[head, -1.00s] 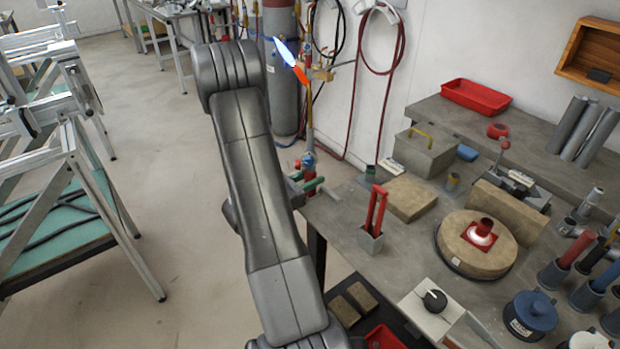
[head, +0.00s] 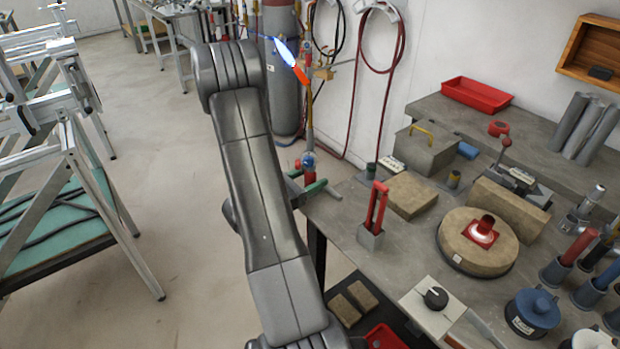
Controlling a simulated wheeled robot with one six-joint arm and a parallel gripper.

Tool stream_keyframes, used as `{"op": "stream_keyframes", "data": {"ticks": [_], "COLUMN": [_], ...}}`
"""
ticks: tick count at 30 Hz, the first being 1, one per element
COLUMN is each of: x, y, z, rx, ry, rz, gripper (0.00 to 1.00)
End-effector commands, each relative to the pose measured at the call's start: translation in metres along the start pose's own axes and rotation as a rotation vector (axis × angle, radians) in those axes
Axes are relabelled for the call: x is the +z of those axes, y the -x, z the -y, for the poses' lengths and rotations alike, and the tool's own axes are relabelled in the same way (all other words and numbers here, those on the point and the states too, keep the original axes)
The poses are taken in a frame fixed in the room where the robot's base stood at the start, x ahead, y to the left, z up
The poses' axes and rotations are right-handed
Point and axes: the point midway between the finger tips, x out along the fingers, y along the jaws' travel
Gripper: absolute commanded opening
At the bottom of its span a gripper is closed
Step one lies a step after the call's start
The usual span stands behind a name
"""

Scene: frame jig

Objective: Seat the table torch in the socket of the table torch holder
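A bright blue-white flame with an orange-red end (head: 290,60) slants down to the right, just right of my upright arm. A thin blue line leads toward its upper end from behind the arm. I cannot tell the torch body from the hoses and fittings there. A fitting with red and blue parts (head: 308,160) stands below, by a green-handled clamp (head: 315,188) at the bench's left edge. I cannot tell whether these belong to the torch holder, and no socket shows clearly. My gripper is hidden behind my arm, with anything it holds.
The grey bench (head: 345,212) carries a block with red-handled tools (head: 372,237), a round hearth (head: 465,255) with a glowing red piece (head: 483,230), and bricks. A gas cylinder (head: 282,90) and hoses stand behind. Metal frames (head: 100,195) are at left, with open floor between.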

Motion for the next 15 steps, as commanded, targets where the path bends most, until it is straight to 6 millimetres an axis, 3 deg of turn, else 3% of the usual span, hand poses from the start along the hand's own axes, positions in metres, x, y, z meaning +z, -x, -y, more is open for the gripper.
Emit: {"op": "stream_keyframes", "data": {"ticks": [10,15], "x": [-0.001,-0.002], "y": [0.004,0.021], "z": [0.0,-0.001], "rx": [0.001,0.005], "ry": [0.002,0.001], "rz": [-0.002,-0.002], "gripper": [0.54,0.54]}}
